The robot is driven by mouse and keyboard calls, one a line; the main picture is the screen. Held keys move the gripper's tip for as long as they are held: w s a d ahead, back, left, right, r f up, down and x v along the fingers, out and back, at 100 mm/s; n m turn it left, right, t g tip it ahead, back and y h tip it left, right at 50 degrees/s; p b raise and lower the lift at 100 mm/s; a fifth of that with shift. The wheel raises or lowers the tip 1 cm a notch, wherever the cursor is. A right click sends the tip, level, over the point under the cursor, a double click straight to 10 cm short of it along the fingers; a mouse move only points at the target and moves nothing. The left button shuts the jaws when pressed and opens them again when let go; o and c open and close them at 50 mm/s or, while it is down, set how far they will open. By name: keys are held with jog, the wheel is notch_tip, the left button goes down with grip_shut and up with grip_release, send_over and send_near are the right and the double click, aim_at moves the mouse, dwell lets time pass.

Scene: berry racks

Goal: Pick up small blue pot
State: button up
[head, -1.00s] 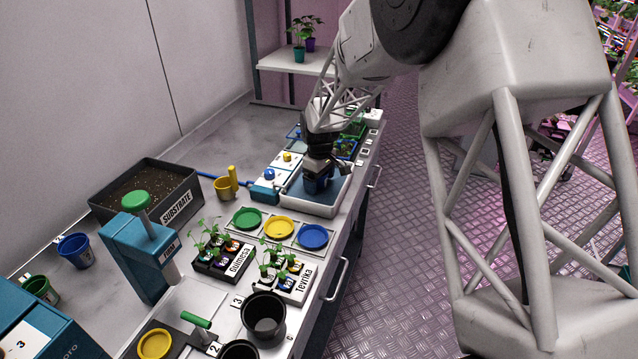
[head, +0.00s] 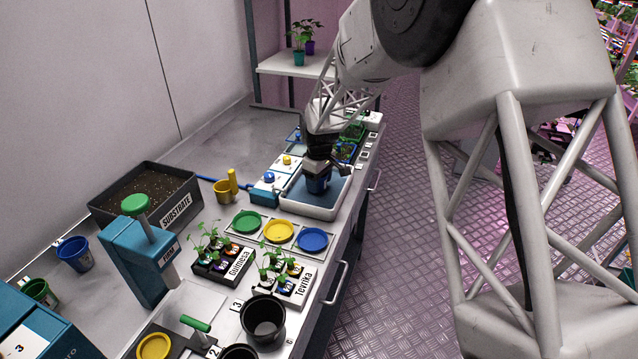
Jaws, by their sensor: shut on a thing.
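A small dark blue pot (head: 318,183) is at the white tray with a blue inside (head: 312,208), near the far end of the bench. My gripper (head: 319,168) points down from above and is shut on this pot at its top. The fingertips are small and dark here. I cannot tell whether the pot's base touches the tray floor or hangs just above it. Another blue pot (head: 75,254) stands at the left of the bench by the wall, away from my gripper.
Green, yellow and blue saucers (head: 313,239) lie in front of the tray. Seedling trays (head: 222,266), a teal press-like device (head: 140,260), a substrate box (head: 140,190) and a black pot (head: 264,318) crowd the near bench.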

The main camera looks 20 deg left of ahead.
notch_tip(320, 180, up, 9)
jog(key=shift+r, duration=0.15)
dwell(0.4)
jog(key=shift+s, duration=0.1)
dwell(0.4)
jog(key=r, duration=0.2)
send_over(279, 233)
jog(key=shift+m, duration=0.3)
jog(key=shift+f, duration=0.1)
jog(key=shift+f, duration=3.1)
jog(key=shift+f, duration=0.1)
jog(key=shift+f, duration=1.75)
jog(key=shift+f, duration=0.6)
